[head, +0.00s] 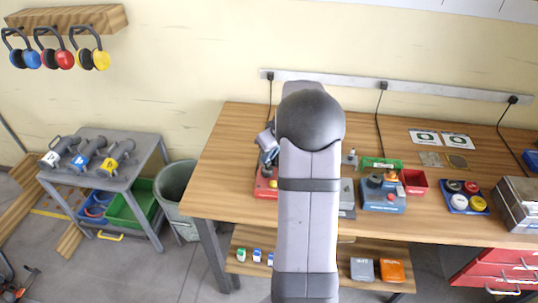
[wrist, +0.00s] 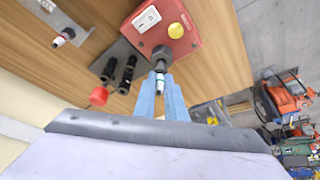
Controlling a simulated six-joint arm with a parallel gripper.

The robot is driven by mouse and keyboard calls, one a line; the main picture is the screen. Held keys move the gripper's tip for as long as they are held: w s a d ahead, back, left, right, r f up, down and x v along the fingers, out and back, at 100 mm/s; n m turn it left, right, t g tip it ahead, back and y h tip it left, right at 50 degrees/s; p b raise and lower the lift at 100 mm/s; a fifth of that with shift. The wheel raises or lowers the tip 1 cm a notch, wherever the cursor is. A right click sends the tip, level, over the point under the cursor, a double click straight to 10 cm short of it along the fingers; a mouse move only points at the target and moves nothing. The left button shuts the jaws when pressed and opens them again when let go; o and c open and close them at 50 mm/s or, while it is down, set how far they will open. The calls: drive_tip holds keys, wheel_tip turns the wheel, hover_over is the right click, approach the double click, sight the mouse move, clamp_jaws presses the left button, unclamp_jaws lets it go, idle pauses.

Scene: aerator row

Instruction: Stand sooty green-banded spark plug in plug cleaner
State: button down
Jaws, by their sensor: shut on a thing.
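My gripper (wrist: 160,88) has its two blue fingers shut on a small spark plug (wrist: 160,80) with a white body and metal end. The cleaner has a white switch and a yellow button. In the head view the cleaner (head: 262,190) is partly hidden behind my arm.
Another plug (wrist: 64,37) with a red band stands on a grey strip. A green tray (head: 380,163), a red bin (head: 413,181) and a blue tray (head: 457,203) are further right on the bench.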

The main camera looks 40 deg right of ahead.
drive_tip(key=shift+f+b, duration=0.4)
idle(0.5)
drive_tip(key=shift+f+b, duration=0.3)
drive_tip(key=shift+f, duration=0.05)
drive_tip(key=shift+f+b, duration=0.5)
drive_tip(key=c, duration=1.7)
unclamp_jaws()
drive_tip(key=shift+c, duration=0.2)
wheel_tip(320, 180, up, 7)
drive_tip(key=p, duration=0.4)
drive_tip(key=shift+p, duration=0.3)
